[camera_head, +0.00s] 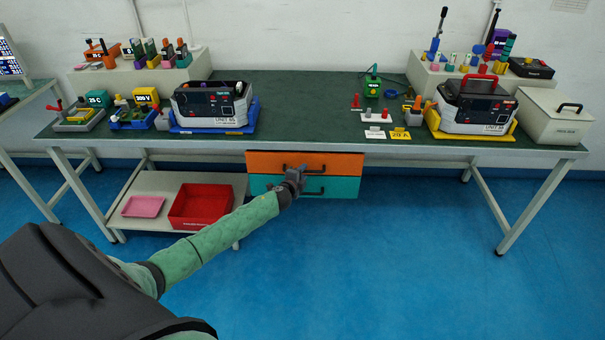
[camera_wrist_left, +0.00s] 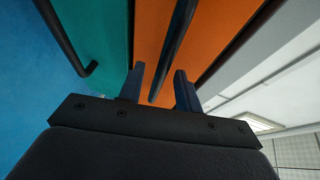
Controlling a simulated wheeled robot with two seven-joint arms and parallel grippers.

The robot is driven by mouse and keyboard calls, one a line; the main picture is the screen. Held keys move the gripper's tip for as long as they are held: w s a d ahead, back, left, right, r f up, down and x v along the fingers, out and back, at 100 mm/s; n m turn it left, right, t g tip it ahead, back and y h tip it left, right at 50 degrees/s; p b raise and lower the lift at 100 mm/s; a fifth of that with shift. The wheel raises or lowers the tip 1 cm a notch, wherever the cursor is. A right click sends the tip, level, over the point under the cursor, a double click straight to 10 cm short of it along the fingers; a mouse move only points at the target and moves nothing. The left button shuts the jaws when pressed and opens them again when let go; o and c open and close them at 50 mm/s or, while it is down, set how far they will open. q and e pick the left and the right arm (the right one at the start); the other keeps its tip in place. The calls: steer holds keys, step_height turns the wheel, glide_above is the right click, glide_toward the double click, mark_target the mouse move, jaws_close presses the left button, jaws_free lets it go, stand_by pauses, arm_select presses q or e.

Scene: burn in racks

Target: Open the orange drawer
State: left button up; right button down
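The orange drawer (camera_head: 338,160) hangs under the table, above a teal drawer (camera_head: 342,187). It looks closed, its front about level with the teal one. My left gripper (camera_head: 298,172) is at the front of the orange drawer, by its dark handle. In the left wrist view the orange front (camera_wrist_left: 225,30) fills the upper middle, and the dark bar handle (camera_wrist_left: 174,48) runs down between the two fingers of my left gripper (camera_wrist_left: 161,84). The fingers are apart, one on each side of the bar, with gaps showing. My right gripper is in neither view.
The green-topped table (camera_head: 300,100) carries several devices, including two dark-and-white units. A low shelf at left holds a red bin (camera_head: 203,205) and a pink tray (camera_head: 143,206). The blue floor (camera_head: 400,260) in front of the drawers is clear to the right.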

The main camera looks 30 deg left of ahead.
arm_select(q)
steer(key=shift+w, duration=0.1)
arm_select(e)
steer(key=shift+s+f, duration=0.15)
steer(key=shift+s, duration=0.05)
arm_select(q)
jaws_close()
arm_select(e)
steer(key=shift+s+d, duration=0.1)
arm_select(q)
steer(key=shift+d, duration=0.1)
